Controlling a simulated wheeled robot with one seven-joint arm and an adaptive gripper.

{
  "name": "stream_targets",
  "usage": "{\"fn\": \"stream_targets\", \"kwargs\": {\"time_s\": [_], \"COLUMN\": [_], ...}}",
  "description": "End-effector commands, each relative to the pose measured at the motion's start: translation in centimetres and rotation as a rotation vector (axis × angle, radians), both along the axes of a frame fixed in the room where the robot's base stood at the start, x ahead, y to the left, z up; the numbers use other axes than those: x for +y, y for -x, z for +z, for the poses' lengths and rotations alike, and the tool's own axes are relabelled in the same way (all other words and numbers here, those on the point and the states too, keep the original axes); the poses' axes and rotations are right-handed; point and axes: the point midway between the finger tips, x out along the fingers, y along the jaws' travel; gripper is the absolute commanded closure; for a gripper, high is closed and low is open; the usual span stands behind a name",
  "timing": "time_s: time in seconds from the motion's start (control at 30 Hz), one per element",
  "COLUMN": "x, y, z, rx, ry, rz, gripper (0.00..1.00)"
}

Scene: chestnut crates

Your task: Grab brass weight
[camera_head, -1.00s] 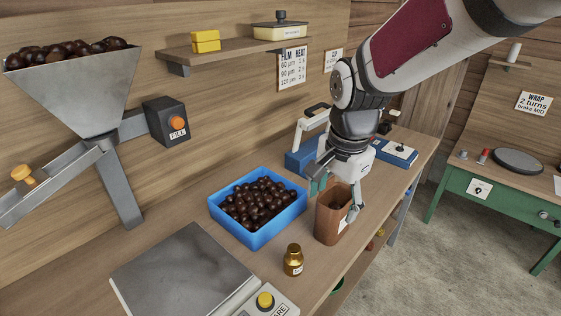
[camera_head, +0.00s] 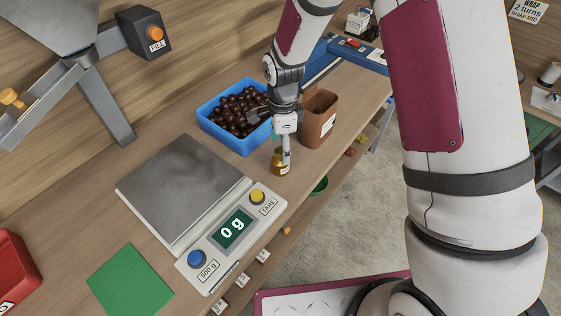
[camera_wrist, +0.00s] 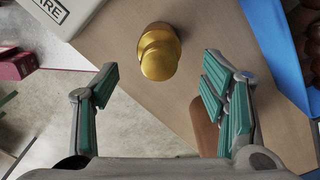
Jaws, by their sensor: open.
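In the wrist view the weight (camera_wrist: 159,50) shows from above, in line with the gap between the fingers. My gripper (camera_head: 284,150) is pointed down at the weight, and one finger partly covers it in the head view. In the wrist view my gripper (camera_wrist: 160,68) is open, with teal pads apart on either side of the gap. I see no clear contact with the weight.
A blue crate of chestnuts (camera_head: 218,128) and a brown bin (camera_head: 320,122) stand close behind the weight. The scale (camera_head: 180,190), reading 0 g, is at left. The bench's front edge is near the weight. A green mat (camera_head: 130,280) lies at lower left.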

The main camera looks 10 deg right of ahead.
Motion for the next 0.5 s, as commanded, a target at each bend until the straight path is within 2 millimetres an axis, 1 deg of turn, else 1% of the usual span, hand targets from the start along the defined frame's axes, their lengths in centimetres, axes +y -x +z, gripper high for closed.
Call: {"fn": "stream_targets", "kwargs": {"time_s": [0.03,0.1,0.27,0.5], "x": [0.0,0.0,0.1,0.7], "y": [0.1,0.0,0.1,0.4], "z": [-0.6,-1.1,-1.9,-4.7], "rx": [0.002,0.0,0.0,0.002], "ry": [0.0,0.0,0.0,-0.001], "rz": [0.001,0.002,0.001,0.003], "gripper": [0.34,0.34,0.34,0.34]}}
